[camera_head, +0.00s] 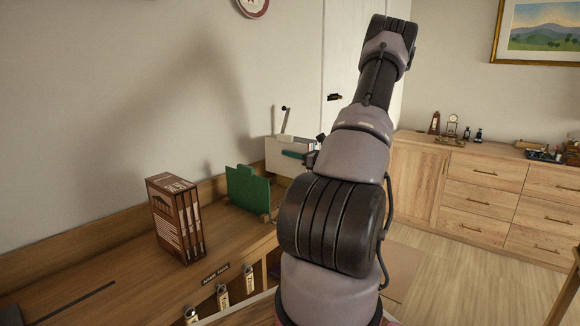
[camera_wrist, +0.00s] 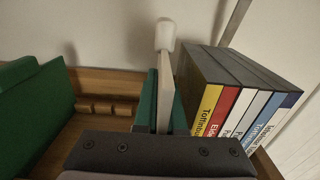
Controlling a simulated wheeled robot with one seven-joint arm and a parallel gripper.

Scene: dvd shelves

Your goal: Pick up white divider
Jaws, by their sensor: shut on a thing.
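The white divider (camera_wrist: 165,85) stands upright in the wrist view, seen nearly edge-on, with a pale rounded tab on top. My gripper (camera_wrist: 163,112) is shut on it, with green finger-like strips close against both sides. The dark gripper body covers the divider's lower part. In the head view, a white panel (camera_head: 283,158) that appears to be the divider stands at the far end of the shelf top, with a green strip of my gripper (camera_head: 294,154) across it. My arm hides part of that area, and I cannot tell whether the divider is lifted.
Several DVD cases (camera_wrist: 235,90) stand close to the divider's right. A green divider (camera_head: 248,190) stands to the left, with a gap between; it also shows in the wrist view (camera_wrist: 28,115). Brown cases (camera_head: 175,218) stand nearer on the wooden shelf (camera_head: 120,260). The wall is close behind.

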